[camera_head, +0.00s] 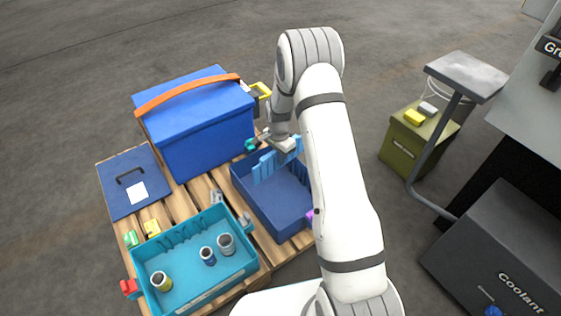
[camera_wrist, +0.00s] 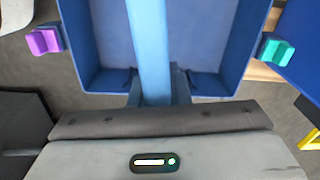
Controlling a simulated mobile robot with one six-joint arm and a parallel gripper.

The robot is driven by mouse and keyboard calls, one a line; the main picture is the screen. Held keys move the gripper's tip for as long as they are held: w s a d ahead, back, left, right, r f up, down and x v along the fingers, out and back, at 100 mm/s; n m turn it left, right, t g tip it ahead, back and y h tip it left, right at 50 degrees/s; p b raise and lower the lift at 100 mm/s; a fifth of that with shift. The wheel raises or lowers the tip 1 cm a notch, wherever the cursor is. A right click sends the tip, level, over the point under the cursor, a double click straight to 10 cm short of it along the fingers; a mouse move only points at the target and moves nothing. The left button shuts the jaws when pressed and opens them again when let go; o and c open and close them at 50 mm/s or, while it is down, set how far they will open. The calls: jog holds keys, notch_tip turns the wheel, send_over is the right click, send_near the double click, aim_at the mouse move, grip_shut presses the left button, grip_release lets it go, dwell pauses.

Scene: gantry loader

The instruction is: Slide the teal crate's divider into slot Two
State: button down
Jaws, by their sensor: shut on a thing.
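The teal crate (camera_head: 205,295) stands at the front of the pallet, with a row of slot ribs (camera_head: 182,234) along its back inner wall; slot labels cannot be read. My gripper (camera_head: 284,146) is shut on a light blue toothed divider (camera_head: 265,168), held at the dark blue crate (camera_head: 280,228). In the wrist view the divider (camera_wrist: 149,45) runs away from my gripper (camera_wrist: 160,95) over that crate's floor. My gripper hides its held edge.
A blue cooler box (camera_head: 205,125) with an orange strap stands behind the teal crate. A blue lid (camera_head: 132,183) lies left. The dark blue crate has purple (camera_wrist: 44,41) and teal (camera_wrist: 276,50) side latches. A grey stand (camera_head: 432,150) and coolant unit (camera_head: 500,260) are right.

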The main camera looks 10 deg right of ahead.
notch_tip(320, 180, down, 7)
jog(key=m+b, duration=0.1)
jog(key=b, duration=0.2)
jog(key=shift+w+m, duration=0.3)
jog(key=shift+w, duration=0.1)
jog(key=shift+s+a, duration=0.15)
dwell(0.7)
jog(key=shift+f, duration=0.15)
dwell(0.9)
jog(key=shift+f+b, duration=3.4)
jog(key=shift+f, duration=2.7)
grip_release()
